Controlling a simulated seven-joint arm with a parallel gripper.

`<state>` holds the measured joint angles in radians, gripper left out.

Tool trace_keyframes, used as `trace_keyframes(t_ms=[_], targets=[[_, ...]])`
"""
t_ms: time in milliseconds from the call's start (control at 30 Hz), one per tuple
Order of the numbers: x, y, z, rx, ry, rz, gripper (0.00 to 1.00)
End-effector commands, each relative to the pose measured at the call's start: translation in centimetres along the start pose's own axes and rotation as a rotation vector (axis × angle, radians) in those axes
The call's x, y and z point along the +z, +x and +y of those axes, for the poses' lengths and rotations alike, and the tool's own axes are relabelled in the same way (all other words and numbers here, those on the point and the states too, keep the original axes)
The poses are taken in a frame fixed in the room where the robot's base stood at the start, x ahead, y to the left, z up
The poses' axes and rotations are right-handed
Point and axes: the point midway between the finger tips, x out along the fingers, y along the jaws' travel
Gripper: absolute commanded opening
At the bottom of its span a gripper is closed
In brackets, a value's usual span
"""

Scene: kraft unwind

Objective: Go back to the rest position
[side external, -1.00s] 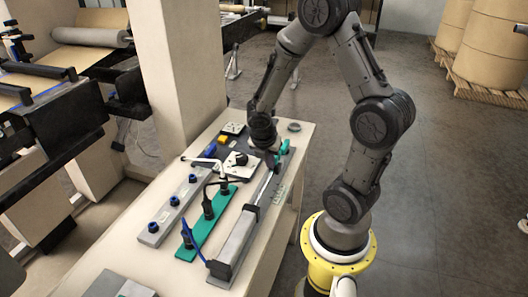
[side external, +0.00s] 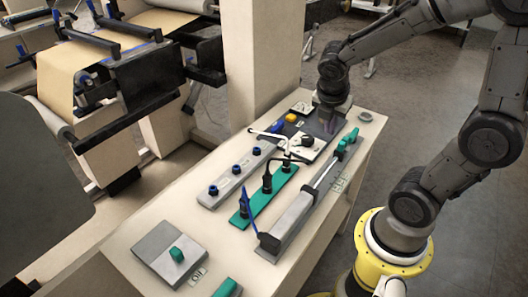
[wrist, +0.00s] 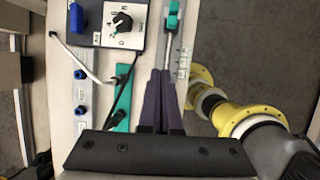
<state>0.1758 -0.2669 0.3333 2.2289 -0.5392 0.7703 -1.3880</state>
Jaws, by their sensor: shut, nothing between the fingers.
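My gripper (wrist: 161,72) shows in the wrist view with its two dark fingers together and nothing between them. In the side external view its end (side external: 325,112) is above the far part of the bench, behind the white dial plate (side external: 308,144); the fingertips are hard to make out there. The dial plate with its black knob (wrist: 121,21) also shows in the wrist view. The grey slide unit with a rod (side external: 322,177) and a green handle (side external: 347,143) lies to the right of the dial. It is apart from my gripper in the side external view.
A grey strip with blue knobs (side external: 229,189) and a green strip with black handles (side external: 259,203) lie on the bench (side external: 134,222). A grey block with a green knob (side external: 175,250) is at the near end. A pillar (side external: 260,60) and roller machinery stand left.

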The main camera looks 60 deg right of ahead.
Motion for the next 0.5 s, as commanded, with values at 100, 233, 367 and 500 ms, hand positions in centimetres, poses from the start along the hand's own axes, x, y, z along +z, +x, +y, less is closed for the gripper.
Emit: trace_keyframes(t_ms=[100,233,367,500], targets=[[-0.7,-4.5,0.1,0.148,0.111,0.029,0.0],[-2.7,-9.2,-1.8,0.272,0.48,0.172,0.0],[-4.7,-11.7,-3.8,0.292,0.845,0.347,0.0],[-6.5,-13.2,-5.6,0.226,1.198,0.518,0.0]])
